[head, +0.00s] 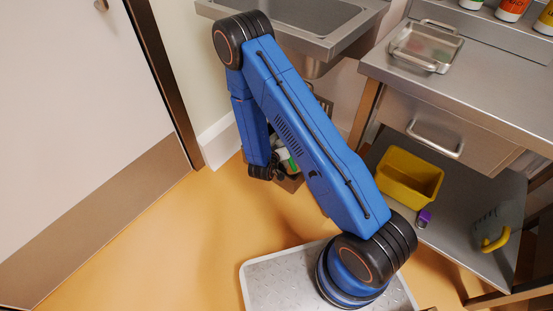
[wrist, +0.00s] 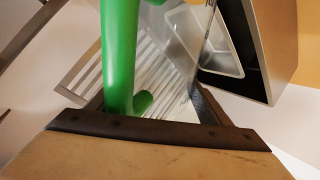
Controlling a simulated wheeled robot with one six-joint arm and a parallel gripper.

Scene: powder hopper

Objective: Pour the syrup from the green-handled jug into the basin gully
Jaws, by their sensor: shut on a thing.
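My gripper (wrist: 148,112) is shut on the green handle (wrist: 119,50) of the jug. The handle stands up between the jaws in the wrist view. The jug's body cannot be made out clearly, so I cannot tell its tilt or see the syrup. In the head view my gripper (head: 264,172) hangs low below the sink basin (head: 314,20), with a small patch of green (head: 282,154) beside it. My arm hides much of that spot. A pale slatted grating (wrist: 150,62) shows behind the handle in the wrist view; I cannot tell whether it is the gully.
A steel bench with a drawer (head: 432,125) stands right, a steel tray (head: 425,47) on top. Its lower shelf holds a yellow tub (head: 408,178), a purple-capped item (head: 424,217) and a yellow-handled jug (head: 490,232). A door (head: 80,110) is left. Floor (head: 190,240) left of my base is clear.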

